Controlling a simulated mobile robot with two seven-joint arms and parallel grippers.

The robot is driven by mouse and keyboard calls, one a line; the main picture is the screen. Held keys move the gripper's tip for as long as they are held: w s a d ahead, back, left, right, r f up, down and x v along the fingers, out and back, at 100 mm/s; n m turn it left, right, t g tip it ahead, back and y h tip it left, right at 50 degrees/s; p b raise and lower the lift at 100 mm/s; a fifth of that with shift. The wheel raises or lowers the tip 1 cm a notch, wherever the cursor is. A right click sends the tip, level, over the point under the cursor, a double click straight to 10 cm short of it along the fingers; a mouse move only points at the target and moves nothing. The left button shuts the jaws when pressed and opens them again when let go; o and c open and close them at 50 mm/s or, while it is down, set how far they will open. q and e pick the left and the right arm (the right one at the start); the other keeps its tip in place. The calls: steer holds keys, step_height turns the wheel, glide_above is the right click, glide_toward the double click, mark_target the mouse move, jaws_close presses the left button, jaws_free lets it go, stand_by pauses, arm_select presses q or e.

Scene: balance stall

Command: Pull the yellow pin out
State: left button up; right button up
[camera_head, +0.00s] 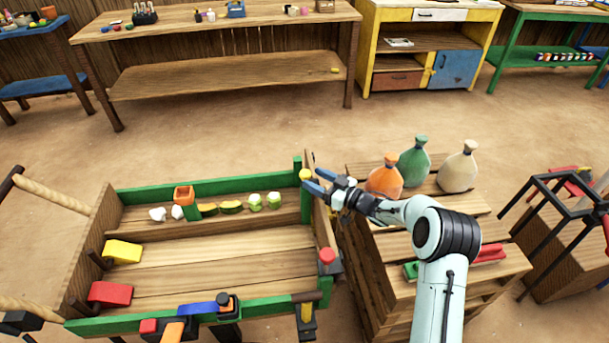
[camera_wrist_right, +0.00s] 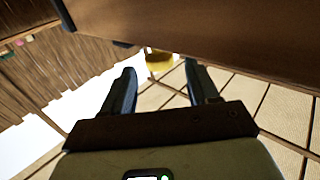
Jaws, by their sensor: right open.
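The yellow pin (camera_head: 305,175) has a round yellow head and sits at the far right corner of the wooden cart (camera_head: 200,262), by the green post. My right gripper (camera_head: 314,181) is open just right of the pin, its blue fingers pointing left toward it. In the right wrist view the pin (camera_wrist_right: 158,62) shows between and slightly beyond the two fingertips (camera_wrist_right: 160,82), below the brown board. The fingers do not appear closed on it. The pin's lower part is hidden. My left gripper is not in view.
A red-topped pin (camera_head: 327,257) stands at the cart's right end. A pallet stack (camera_head: 480,205) with orange, green and cream sacks stands close right, beneath my right arm.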

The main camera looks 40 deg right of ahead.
mark_target(310, 176)
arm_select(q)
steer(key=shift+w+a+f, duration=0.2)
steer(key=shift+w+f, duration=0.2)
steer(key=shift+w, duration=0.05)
arm_select(e)
steer(key=shift+x, duration=2.3)
steer(key=shift+c, duration=0.2)
jaws_close()
step_height(310, 176, up, 5)
steer(key=p, duration=0.2)
steer(key=shift+f+p, duration=0.15)
steer(key=shift+p, duration=0.2)
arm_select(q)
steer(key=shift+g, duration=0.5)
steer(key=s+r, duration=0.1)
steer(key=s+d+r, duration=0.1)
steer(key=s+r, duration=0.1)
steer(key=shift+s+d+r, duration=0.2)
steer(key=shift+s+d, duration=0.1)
arm_select(e)
steer(key=shift+o, duration=0.2)
jaws_free()
